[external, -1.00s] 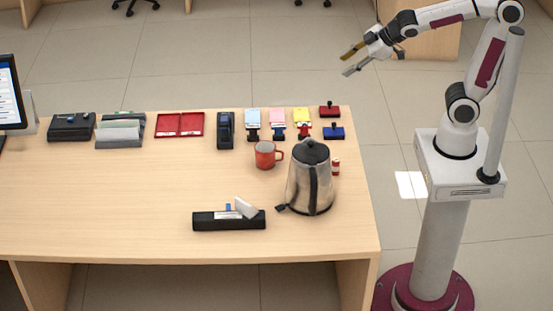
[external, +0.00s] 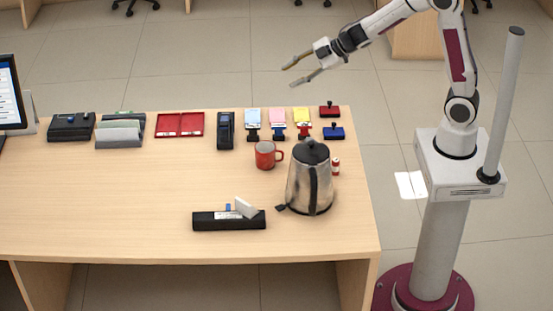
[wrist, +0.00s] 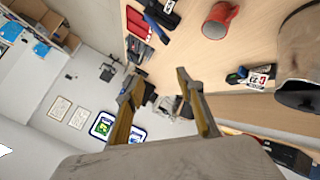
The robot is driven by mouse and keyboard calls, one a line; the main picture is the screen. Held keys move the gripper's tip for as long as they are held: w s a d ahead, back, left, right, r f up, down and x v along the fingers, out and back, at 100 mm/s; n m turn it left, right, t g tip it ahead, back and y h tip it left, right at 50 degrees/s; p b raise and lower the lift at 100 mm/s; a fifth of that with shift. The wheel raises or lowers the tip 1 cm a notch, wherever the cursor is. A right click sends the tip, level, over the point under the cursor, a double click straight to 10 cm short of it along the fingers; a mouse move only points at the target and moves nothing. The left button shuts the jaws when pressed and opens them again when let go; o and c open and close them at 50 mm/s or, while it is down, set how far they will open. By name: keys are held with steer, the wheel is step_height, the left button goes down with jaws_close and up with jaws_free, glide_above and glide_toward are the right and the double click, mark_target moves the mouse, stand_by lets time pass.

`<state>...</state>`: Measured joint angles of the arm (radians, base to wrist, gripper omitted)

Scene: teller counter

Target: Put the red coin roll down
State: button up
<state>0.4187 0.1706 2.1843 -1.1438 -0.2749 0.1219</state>
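A small red-and-white cylinder (external: 336,167), which looks like the red coin roll, stands on the counter (external: 120,200) just right of the kettle, near the counter's right end. My gripper (external: 290,75) is open and empty, in the air above and beyond the back edge of the counter, well apart from the roll. In the wrist view my gripper (wrist: 160,74) shows its two fingers spread with nothing between them. The roll cannot be made out in the wrist view.
A steel kettle (external: 300,185) stands left of the roll, with a red mug (external: 264,156) behind it. A red stamp (external: 329,112) and a blue stamp (external: 333,133) sit at the back right. A black card holder (external: 230,222) lies in front. The counter's left front is clear.

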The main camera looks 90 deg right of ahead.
step_height(320, 180, down, 8)
steer(key=w+a+f+n+y, duration=0.1)
steer(key=n+y, duration=0.2)
steer(key=y, duration=0.1)
steer(key=n+g+y, duration=0.3)
steer(key=g+y, duration=0.4)
steer(key=y, duration=0.3)
glide_toward(336, 167)
steer(key=shift+w+a+f, duration=0.1)
steer(key=shift+w+a, duration=0.05)
steer(key=shift+w, duration=0.25)
steer(key=shift+w+a+f, duration=0.1)
steer(key=shift+w+f, duration=0.05)
steer(key=shift+w, duration=0.3)
steer(key=shift+s+a+f+n, duration=0.1)
steer(key=shift+s+n, duration=0.2)
steer(key=shift+s, duration=0.15)
steer(key=shift+x, duration=1.35)
